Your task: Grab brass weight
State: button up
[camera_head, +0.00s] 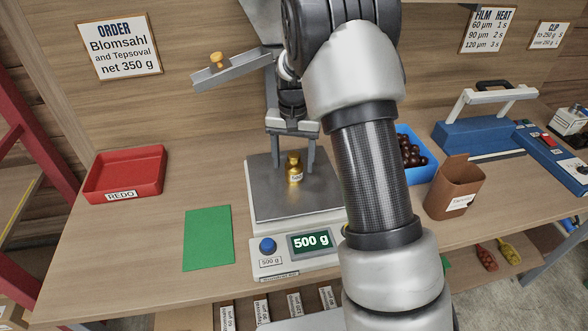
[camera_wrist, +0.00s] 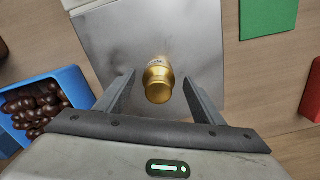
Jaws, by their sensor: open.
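The brass weight (camera_head: 294,170) stands upright on the metal pan of the scale (camera_head: 262,208). The scale's display reads 500 g. In the wrist view the brass weight (camera_wrist: 158,80) shows between and slightly beyond my fingertips. My gripper (camera_head: 292,165) is open, pointing down over the pan, with one finger on each side of the weight. The wrist view shows a gap between the weight and each finger of my gripper (camera_wrist: 157,82). Whether the fingertips are level with the weight's body is hard to tell.
A green card (camera_head: 208,238) lies left of the scale, and a red REDO tray (camera_head: 124,174) behind it. A blue crate of chestnuts (camera_head: 421,172), a brown container (camera_head: 454,190) and a blue sealer (camera_head: 484,135) stand on the right.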

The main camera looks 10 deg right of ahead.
aim_at(294, 168)
jog(key=shift+d+f, duration=0.1)
jog(key=shift+f, duration=1.4)
jog(key=c, duration=1.6)
jog(key=shift+r, duration=0.1)
grip_shut()
jog(key=shift+r, duration=0.1)
